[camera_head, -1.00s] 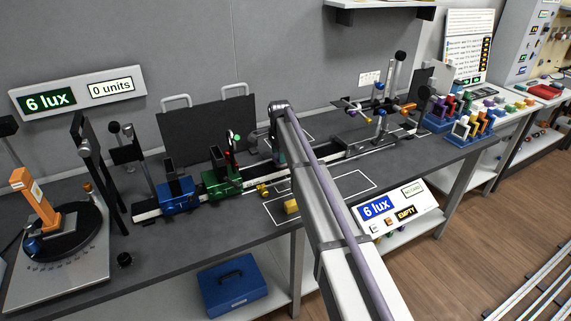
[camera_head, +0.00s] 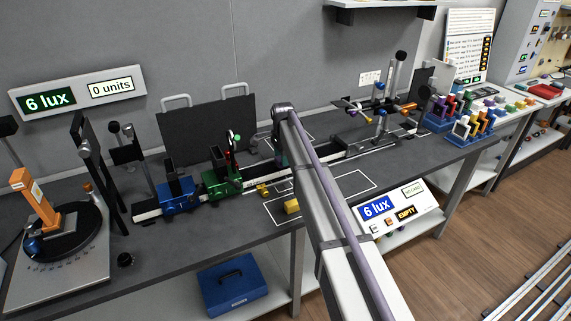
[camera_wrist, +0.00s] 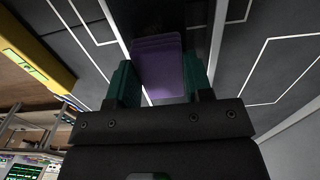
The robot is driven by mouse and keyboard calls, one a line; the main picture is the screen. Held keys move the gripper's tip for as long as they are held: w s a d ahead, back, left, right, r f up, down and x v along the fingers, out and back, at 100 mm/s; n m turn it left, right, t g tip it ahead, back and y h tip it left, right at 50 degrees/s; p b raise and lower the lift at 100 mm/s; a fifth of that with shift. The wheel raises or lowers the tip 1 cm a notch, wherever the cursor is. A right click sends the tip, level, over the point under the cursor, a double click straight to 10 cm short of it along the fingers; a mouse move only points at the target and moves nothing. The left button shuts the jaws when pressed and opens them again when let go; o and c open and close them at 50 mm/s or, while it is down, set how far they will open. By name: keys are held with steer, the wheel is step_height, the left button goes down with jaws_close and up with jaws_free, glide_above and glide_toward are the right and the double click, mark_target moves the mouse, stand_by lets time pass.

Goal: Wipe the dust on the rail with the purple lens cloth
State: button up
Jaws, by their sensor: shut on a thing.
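My gripper (camera_wrist: 158,85) shows in the wrist view, its two green fingers closed on the purple lens cloth (camera_wrist: 158,62). The cloth lies between the fingers, over or against the dark rail strip. I cannot tell whether it touches the rail. The rail (camera_head: 378,150) runs along the bench in the head view, from the blue carriage (camera_head: 178,195) at the left to the far right. In the head view my arm hides the middle of the rail, the gripper and the cloth. I cannot make out the dust.
A green carriage (camera_head: 222,184) sits on the rail beside the blue one. A dark panel (camera_head: 205,130) stands behind the rail. The outlined area (camera_head: 352,184) right of my arm is bare.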

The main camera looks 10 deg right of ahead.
steer(key=shift+s+d+r, duration=0.1)
steer(key=shift+s+d, duration=0.15)
steer(key=shift+s, duration=0.8)
steer(key=shift+w, duration=0.1)
steer(key=shift+w+a, duration=0.2)
steer(key=shift+w, duration=0.5)
steer(key=shift+w+a, duration=0.2)
steer(key=shift+w, duration=0.55)
steer(key=shift+w+a, duration=0.2)
steer(key=shift+w, duration=0.5)
steer(key=shift+s+d, duration=0.2)
steer(key=shift+s, duration=0.55)
steer(key=shift+s+d, duration=0.2)
steer(key=shift+s, duration=0.55)
steer(key=shift+s+d, duration=0.2)
steer(key=shift+s, duration=0.55)
